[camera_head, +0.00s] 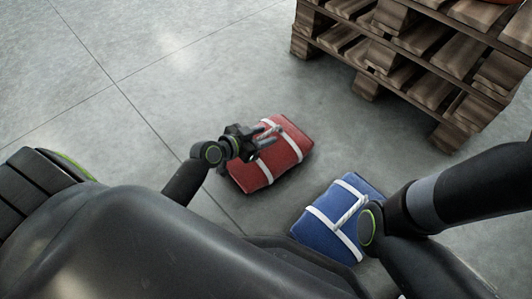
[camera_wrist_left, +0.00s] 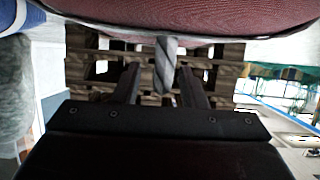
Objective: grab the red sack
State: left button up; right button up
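The red sack (camera_head: 285,158) lies on the floor, with white straps and a pale rope handle on top. My left gripper (camera_head: 264,139) is at its upper side, beside the handle. In the left wrist view, the red sack (camera_wrist_left: 200,15) fills the top edge, and the grey-white handle (camera_wrist_left: 165,65) hangs between the two spread fingers of my left gripper (camera_wrist_left: 160,85). The fingers are apart and do not visibly pinch the handle. My right gripper is not in view; only part of that arm shows at the right.
A blue sack (camera_head: 325,222) with white straps lies on the floor, partly behind my right arm. A stack of wooden pallets (camera_head: 420,55) stands at the upper right, with a reddish object (camera_head: 490,12) on top. The floor at upper left is clear.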

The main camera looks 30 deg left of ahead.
pick_arm(q)
jog(key=shift+x, duration=0.8)
jog(key=shift+c, duration=0.4)
grip_shut()
jog(key=shift+s, duration=0.1)
jog(key=shift+r, duration=0.2)
